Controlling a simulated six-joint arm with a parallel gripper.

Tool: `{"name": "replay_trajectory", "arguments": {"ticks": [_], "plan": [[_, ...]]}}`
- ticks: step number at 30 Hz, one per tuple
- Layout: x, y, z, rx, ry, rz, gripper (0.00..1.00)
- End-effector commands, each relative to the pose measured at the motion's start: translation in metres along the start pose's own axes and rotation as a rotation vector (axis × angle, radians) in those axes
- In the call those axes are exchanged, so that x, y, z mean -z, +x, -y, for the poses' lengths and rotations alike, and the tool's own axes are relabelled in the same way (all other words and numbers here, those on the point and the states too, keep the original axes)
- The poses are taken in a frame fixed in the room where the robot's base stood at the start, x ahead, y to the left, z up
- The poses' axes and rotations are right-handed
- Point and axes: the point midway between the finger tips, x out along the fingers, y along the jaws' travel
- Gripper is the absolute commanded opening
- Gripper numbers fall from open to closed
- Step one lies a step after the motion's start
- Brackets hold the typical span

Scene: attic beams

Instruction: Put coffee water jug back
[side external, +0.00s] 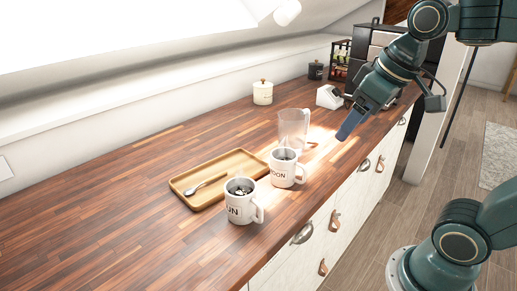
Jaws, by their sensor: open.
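A clear jug (292,128) stands upright on the wooden counter, behind a white mug. My gripper (346,130) is above the counter's front edge, to the right of the jug and apart from it. It is open and holds nothing that I can see. Its fingers point down and to the left. A coffee machine (368,45) stands at the far end of the counter, partly hidden behind my arm.
Two white mugs, one (286,168) near the jug and one (242,203) nearer the camera, stand beside a wooden tray (188,196) with a spoon (205,184). A white canister (262,93), a dark jar (315,71) and a small white device (329,97) stand farther back. The left counter is clear.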

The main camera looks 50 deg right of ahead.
Motion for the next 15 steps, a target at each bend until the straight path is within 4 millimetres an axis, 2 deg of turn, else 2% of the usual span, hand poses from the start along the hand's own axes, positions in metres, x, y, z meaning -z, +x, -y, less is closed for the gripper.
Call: {"name": "replay_trajectory", "arguments": {"ticks": [1, 6, 9, 15], "plan": [[-0.013, 0.001, 0.005, 0.007, -0.002, -0.015, 0.72], [-0.045, 0.009, 0.016, 0.027, 0.004, -0.053, 0.72], [-0.057, 0.013, 0.019, 0.034, 0.007, -0.065, 0.72], [-0.064, 0.016, 0.021, 0.039, 0.01, -0.072, 0.72]]}}
